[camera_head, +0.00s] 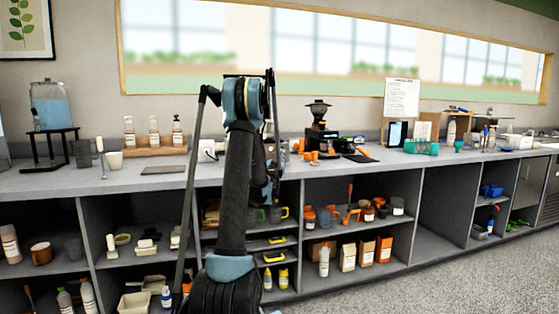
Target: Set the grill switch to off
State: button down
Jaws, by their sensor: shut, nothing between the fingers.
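I cannot make out a grill or its switch in the head view. My own arm rises through the middle of the picture and covers part of the counter (75,181) behind it. My gripper cannot be made out; the far end of the arm lies behind its nearer links. A white wall outlet (207,148) with a dark plug or cord shows just left of the arm.
A dark coffee machine (320,132) stands right of my arm. A water dispenser (49,106) and a wooden tray with several bottles (154,132) stand at left. Open shelves below hold cups, bottles and boxes. Grey floor (480,275) is clear at right.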

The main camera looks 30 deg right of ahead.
jog(key=shift+w+d+f, duration=0.1)
jog(key=shift+w+d, duration=0.1)
jog(key=shift+w, duration=0.5)
dwell(1.0)
jog(key=shift+s, duration=0.1)
jog(key=shift+s+a, duration=0.2)
jog(key=shift+s, duration=0.45)
jog(key=shift+s, duration=0.1)
jog(key=s, duration=0.3)
jog(key=s+a+r, duration=0.1)
jog(key=shift+s+a+r, duration=0.1)
jog(key=shift+s, duration=0.2)
dwell(0.3)
dwell(0.6)
